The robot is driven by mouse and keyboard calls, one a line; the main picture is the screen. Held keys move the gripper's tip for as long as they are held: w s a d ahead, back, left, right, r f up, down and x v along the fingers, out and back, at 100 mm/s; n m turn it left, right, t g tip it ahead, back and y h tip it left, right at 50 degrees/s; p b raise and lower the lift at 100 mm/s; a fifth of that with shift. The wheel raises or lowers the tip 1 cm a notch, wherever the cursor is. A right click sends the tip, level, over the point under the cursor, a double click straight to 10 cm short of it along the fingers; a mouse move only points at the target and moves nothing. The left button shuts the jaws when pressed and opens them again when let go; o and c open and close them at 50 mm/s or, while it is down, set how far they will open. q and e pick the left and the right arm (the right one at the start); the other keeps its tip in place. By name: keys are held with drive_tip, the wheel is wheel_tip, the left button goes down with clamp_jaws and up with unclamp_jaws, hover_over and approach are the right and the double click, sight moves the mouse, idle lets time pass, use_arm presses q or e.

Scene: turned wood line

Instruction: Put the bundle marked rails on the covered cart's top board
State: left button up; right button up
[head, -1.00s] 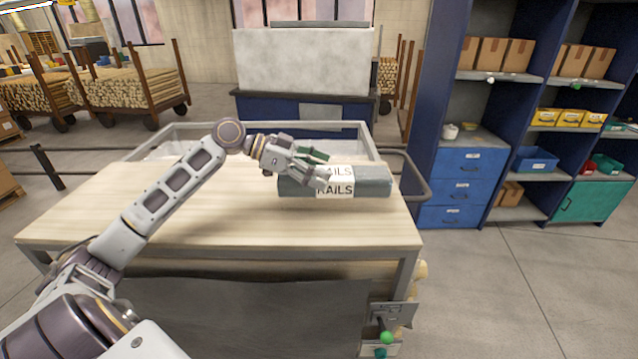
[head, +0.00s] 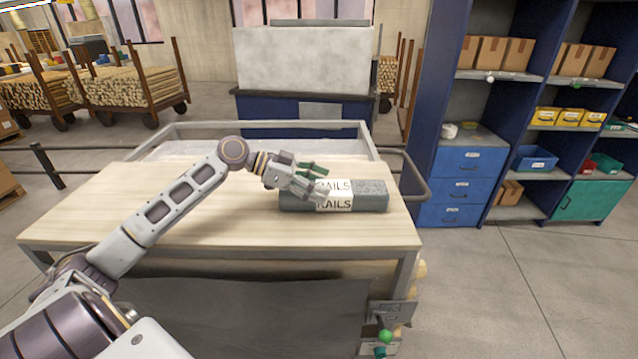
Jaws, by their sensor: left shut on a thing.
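The bundle marked rails (head: 370,196) is a grey wrapped block with a white label reading RAILS on its top and front. It is at the right half of the cart's pale wooden top board (head: 150,215), low over it or touching it; I cannot tell which. My left gripper (head: 318,181) reaches in from the left and is shut on the bundle, its green-tipped fingers at the bundle's left part. A grey cover (head: 240,315) hangs below the front of the board. My right gripper is not in view.
A metal rail frame (head: 270,127) stands behind the board. A grey bracket with a green knob (head: 386,337) sticks out at the cart's front right. Blue shelving (head: 432,110) stands to the right. The board's left and middle are clear.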

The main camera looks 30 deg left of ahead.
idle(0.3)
use_arm(q)
drive_tip(key=o, duration=1.5)
drive_tip(key=shift+f, duration=0.1)
drive_tip(key=shift+c, duration=0.2)
drive_tip(key=shift+b+v, duration=0.7)
drive_tip(key=shift+v, duration=1.4)
drive_tip(key=b+v, duration=0.2)
drive_tip(key=v, duration=0.6)
